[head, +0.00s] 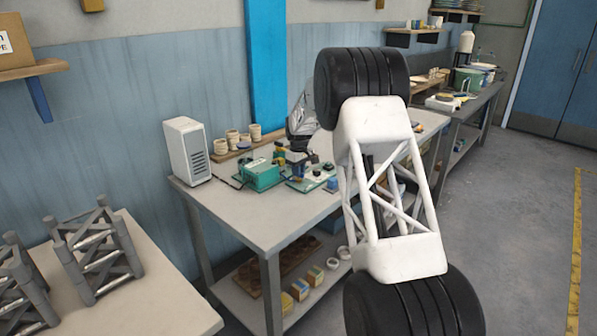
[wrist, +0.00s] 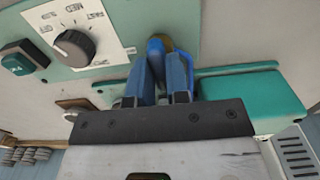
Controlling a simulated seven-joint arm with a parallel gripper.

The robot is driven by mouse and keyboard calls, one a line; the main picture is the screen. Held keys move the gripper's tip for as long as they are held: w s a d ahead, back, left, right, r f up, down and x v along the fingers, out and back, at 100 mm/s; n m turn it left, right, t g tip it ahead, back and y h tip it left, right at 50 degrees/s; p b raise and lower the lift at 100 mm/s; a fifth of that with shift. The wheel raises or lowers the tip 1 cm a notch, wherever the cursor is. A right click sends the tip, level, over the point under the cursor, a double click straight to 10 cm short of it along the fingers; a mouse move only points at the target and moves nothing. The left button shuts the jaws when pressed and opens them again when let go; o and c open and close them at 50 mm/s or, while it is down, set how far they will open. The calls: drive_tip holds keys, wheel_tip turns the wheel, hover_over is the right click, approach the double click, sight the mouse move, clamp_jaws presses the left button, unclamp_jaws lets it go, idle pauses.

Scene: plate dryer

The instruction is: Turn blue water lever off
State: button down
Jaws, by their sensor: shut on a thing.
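In the wrist view, the two blue fingers of my gripper (wrist: 164,75) are close together at a greenish-white machine panel (wrist: 112,60). They are shut on the blue water lever (wrist: 155,46), of which only a bright blue bit shows at the fingertips. A brass-coloured part shows just behind it. The fingers hide most of the lever, so its angle cannot be told. In the head view the lever is too small to make out among the green devices on the bench.
A black dial (wrist: 74,47) and a dark green button (wrist: 17,64) sit left of my fingers; a raised teal block (wrist: 253,95) is close on the right. In the head view, a white box (head: 187,150) and several cups (head: 233,138) stand on the bench (head: 240,215).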

drive_tip(key=shift+m, duration=0.4)
drive_tip(key=m, duration=1.3)
drive_tip(key=shift+m, duration=2.1)
drive_tip(key=c, duration=1.1)
unclamp_jaws()
drive_tip(key=shift+r, duration=0.15)
